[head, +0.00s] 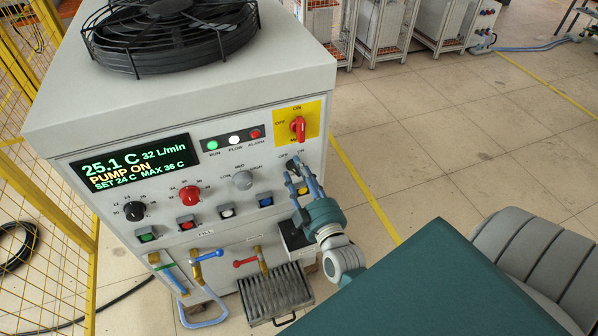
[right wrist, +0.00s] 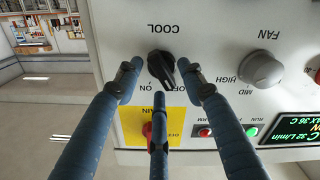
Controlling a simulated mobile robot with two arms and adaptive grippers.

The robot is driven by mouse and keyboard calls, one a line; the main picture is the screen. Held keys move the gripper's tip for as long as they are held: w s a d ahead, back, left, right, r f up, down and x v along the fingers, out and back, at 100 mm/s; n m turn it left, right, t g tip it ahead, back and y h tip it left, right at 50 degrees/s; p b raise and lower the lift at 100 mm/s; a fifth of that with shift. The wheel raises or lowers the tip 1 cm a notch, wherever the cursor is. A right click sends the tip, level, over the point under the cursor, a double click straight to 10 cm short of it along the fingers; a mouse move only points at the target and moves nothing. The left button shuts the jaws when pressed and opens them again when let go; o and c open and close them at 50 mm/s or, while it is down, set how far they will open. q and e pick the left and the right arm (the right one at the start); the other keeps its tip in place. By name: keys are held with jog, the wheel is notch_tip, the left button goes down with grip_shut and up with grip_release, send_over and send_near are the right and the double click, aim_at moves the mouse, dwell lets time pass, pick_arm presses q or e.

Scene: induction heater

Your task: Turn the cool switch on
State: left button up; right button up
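The cool switch (right wrist: 161,67) is a black rotary knob under an upside-down COOL label in the right wrist view. Its ridge slants toward the OFF mark, not the ON mark. My right gripper (right wrist: 159,86) has its fingers spread on both sides of the knob, with a third finger below it in the picture. Whether any finger touches the knob I cannot tell. In the head view my right gripper (head: 295,172) is at the cabinet's right front, and its fingers hide the knob; the OFF and ON marks show just above. My left gripper is out of view.
A red main switch on a yellow plate (head: 310,113) sits just above the gripper. A grey fan knob (head: 242,180) and a blue button (head: 265,200) are to its left. Valves (head: 262,262) and a drain grate (head: 275,292) are below. Open floor lies to the right.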

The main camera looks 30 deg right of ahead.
jog(key=shift+c, duration=0.7)
grip_shut()
jog(key=shift+m, duration=0.3)
jog(key=shift+d+f+m+p, duration=0.15)
jog(key=shift+m+p, duration=0.55)
jog(key=shift+m, duration=2.05)
jog(key=shift+d+m+p, duration=0.1)
jog(key=shift+m+p, duration=0.6)
jog(key=shift+m, duration=2.35)
